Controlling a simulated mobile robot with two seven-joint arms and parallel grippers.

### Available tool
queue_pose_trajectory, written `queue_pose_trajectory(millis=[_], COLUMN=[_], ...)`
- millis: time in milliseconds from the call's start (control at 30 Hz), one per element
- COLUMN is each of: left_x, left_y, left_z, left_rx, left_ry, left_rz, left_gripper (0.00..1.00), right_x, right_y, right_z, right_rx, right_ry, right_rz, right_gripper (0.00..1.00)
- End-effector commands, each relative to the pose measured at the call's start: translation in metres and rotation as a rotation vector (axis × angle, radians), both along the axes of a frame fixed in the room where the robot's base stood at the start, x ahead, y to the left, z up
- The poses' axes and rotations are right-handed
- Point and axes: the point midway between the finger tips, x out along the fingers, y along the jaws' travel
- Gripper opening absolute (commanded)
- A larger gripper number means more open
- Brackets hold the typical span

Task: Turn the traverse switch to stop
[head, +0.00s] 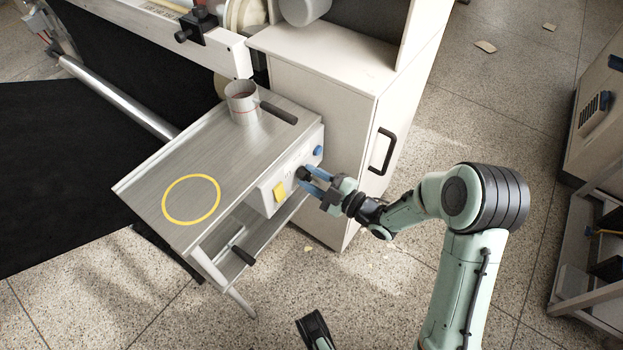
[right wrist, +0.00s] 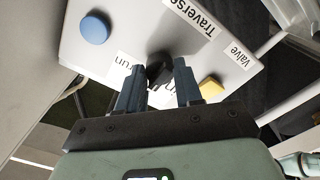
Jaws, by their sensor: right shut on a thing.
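The traverse switch is a black knob (right wrist: 160,68) on the white face of a control box (head: 268,196), under the upside-down word "Traverse" in the right wrist view. A "stop" label cannot be made out.
A blue button (head: 318,151) and a yellow one (head: 279,191) flank the knob. A metal table top (head: 150,190) with a grey cup (head: 242,103) lies above the box. A white cabinet (head: 345,110) stands behind. Floor is open at the lower left and right.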

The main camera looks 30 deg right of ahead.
Motion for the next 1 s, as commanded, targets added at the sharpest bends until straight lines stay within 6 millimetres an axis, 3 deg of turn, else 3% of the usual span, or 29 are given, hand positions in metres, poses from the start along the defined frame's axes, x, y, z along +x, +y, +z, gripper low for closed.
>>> queue_pose_trajectory(millis=[467, 500, 533, 867, 1000], left_x=[-0.003, -0.003, -0.003, -0.002, 0.002], left_y=[0.001, 0.001, 0.001, 0.0, 0.0], left_z=[-0.002, -0.002, -0.002, -0.001, 0.003], left_rx=[0.0, 0.0, 0.0, -0.001, 0.0], left_ry=[0.009, 0.009, 0.009, 0.008, -0.005], left_rz=[0.001, 0.001, 0.001, 0.001, 0.0], left_gripper=[0.53, 0.53, 0.53, 0.53, 0.53], right_x=[-0.001, -0.001, -0.001, -0.001, -0.013], right_y=[-0.001, -0.001, -0.001, -0.001, -0.007], right_z=[-0.002, -0.001, -0.001, -0.001, -0.001], right_rx=[-0.012, -0.012, -0.011, -0.011, -0.011], right_ry=[0.001, 0.0, 0.001, -0.002, 0.0], right_rz=[-0.003, -0.002, -0.002, -0.001, -0.004], right_gripper=[0.05, 0.48, 0.58, 0.6, 0.6])
